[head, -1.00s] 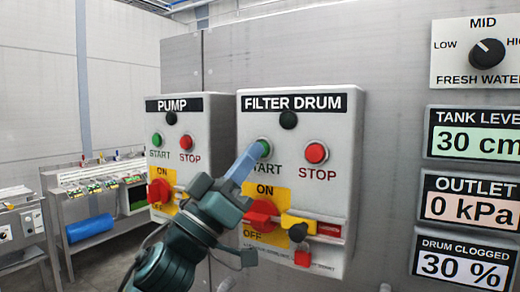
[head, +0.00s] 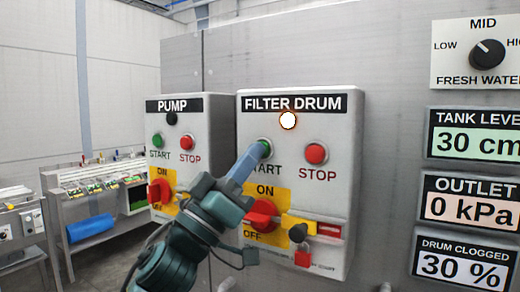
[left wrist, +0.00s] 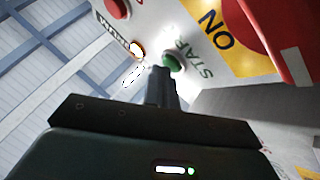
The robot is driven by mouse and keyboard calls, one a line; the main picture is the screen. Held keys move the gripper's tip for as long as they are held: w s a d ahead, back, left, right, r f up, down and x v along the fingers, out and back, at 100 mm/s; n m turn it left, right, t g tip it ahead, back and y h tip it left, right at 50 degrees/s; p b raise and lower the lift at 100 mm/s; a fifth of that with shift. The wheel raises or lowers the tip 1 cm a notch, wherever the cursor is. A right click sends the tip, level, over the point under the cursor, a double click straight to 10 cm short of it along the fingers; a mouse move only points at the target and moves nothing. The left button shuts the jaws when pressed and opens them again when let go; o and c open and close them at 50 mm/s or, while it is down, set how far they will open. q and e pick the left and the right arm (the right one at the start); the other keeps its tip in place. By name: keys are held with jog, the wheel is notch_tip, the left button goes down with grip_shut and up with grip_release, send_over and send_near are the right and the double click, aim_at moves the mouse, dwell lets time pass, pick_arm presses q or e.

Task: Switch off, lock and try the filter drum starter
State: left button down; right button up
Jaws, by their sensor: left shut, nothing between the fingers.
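The filter drum starter (head: 345,190) is a grey box with a glowing white lamp (head: 288,120), a green START button (head: 265,147) and a red STOP button (head: 316,153). Its red rotary handle (head: 262,213) is partly behind my gripper; I cannot tell its exact setting. A yellow piece (head: 299,223) with a dark knob is beside the handle, and a small red item (head: 303,258) hangs below. My left gripper (head: 261,152) is shut and empty, its tips at the START button. The left wrist view also shows the green button (left wrist: 172,62) at the fingertips. My right gripper is not in view.
The pump starter (head: 205,135) stands close on the left, with its own red handle (head: 160,193). Readout panels (head: 472,135) and a fresh water knob (head: 487,53) are on the right wall. A bench (head: 75,190) stands at the far left.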

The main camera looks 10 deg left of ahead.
pick_arm(q)
jog(key=shift+s+a, duration=0.25)
jog(key=shift+s, duration=0.4)
jog(key=s, duration=0.1)
jog(key=s+a, duration=0.1)
jog(key=s, duration=0.1)
jog(key=s+a+p, duration=0.1)
jog(key=shift+s, duration=0.35)
jog(key=shift+f, duration=0.1)
